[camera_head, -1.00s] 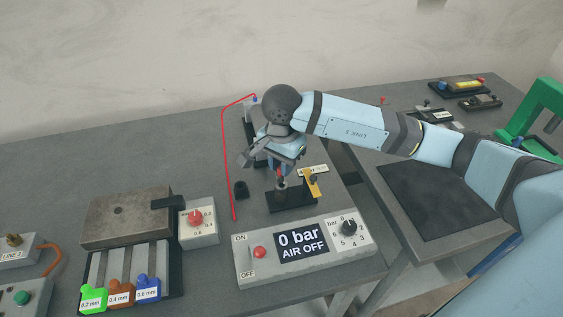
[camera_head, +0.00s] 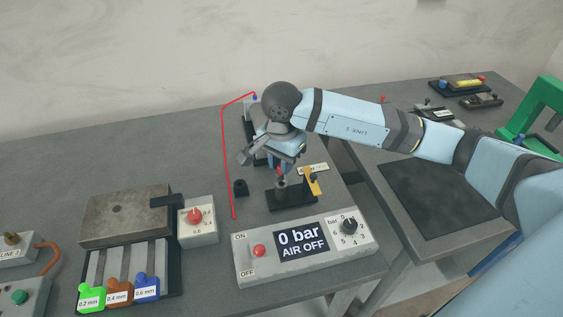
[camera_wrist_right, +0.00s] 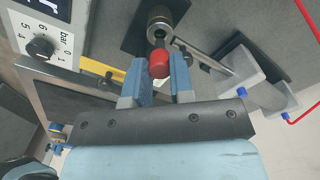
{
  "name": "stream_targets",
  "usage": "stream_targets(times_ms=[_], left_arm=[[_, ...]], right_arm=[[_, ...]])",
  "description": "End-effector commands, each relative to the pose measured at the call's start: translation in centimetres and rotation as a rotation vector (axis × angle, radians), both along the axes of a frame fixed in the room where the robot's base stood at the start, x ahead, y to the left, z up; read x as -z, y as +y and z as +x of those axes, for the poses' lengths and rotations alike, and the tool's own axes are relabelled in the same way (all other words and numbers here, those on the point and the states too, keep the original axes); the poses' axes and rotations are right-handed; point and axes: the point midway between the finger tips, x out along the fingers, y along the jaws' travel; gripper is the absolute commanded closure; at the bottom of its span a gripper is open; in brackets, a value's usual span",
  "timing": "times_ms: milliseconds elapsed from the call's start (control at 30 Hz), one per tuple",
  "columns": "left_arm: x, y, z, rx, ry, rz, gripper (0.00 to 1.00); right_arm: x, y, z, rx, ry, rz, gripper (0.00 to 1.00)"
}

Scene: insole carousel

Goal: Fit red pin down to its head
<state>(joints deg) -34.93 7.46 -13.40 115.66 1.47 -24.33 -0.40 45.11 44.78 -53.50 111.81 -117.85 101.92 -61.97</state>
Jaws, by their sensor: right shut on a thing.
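My right gripper (camera_head: 283,169) is low over the black fixture base (camera_head: 284,203) and shut on the red pin. In the right wrist view, the round red head of the red pin (camera_wrist_right: 160,64) sits between the blue fingers of the right gripper (camera_wrist_right: 160,77). A metal socket (camera_head: 281,186) stands on the base right under the pin; it also shows in the wrist view (camera_wrist_right: 158,22). The pin's lower end points at the socket, close above or in its mouth; I cannot tell how deep. My left gripper is out of view.
A yellow bracket (camera_head: 313,182) stands right of the socket. A small black cylinder (camera_head: 240,188) and a red hose (camera_head: 224,150) lie to the left. The air box (camera_head: 303,253), reading 0 bar, AIR OFF, is in front.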

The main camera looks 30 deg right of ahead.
Motion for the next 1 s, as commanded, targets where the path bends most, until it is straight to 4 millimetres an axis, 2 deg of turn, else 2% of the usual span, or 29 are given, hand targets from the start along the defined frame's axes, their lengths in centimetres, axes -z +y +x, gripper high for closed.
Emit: stream_targets(times_ms=[1000], left_arm=[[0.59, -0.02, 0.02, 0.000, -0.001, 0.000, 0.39]], right_arm=[[-0.03, 0.01, 0.00, 0.001, 0.000, 0.000, 1.00]])
